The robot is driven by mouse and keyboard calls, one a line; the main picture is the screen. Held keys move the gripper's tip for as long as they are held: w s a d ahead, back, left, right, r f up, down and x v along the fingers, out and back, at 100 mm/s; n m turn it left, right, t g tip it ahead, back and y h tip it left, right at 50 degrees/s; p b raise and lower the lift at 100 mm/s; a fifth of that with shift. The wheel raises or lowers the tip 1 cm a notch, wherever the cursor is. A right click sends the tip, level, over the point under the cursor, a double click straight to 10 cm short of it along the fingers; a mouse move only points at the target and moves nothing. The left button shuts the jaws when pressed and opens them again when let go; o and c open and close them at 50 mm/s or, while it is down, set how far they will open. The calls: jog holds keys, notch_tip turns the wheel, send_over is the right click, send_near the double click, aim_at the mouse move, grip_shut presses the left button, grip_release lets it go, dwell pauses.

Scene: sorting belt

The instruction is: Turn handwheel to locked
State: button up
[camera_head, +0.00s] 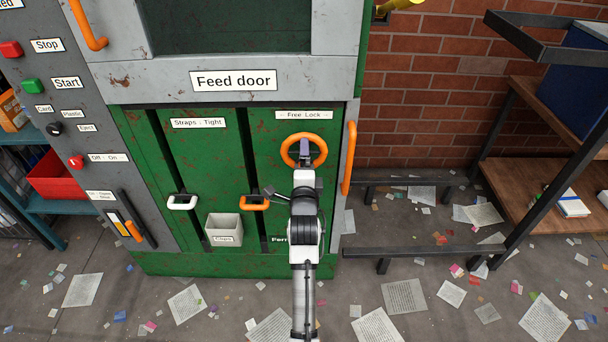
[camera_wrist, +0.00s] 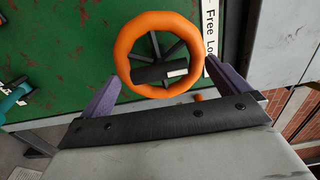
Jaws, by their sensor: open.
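The orange handwheel (camera_head: 317,139) is on the green machine front, under a label reading "Free Lock" (camera_head: 304,115). In the wrist view the handwheel (camera_wrist: 119,51) shows dark spokes and a dark hub bar with a white mark. My gripper (camera_wrist: 158,85) is open, with one purple finger at each side of the wheel's near part. Whether the fingers touch the rim I cannot tell. In the head view my arm covers the lower part of the wheel. The label also shows at the wheel's right in the wrist view (camera_wrist: 211,35).
An orange vertical handle (camera_head: 349,158) is close to the wheel's right. Left of my arm are an orange latch handle (camera_head: 255,204), a white one (camera_head: 182,203) and a grey clips bin (camera_head: 223,229). A dark metal frame (camera_head: 420,250) stands right. Papers litter the floor.

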jog(key=s+b, duration=0.3)
jog(key=s, duration=1)
jog(key=shift+s, duration=0.3)
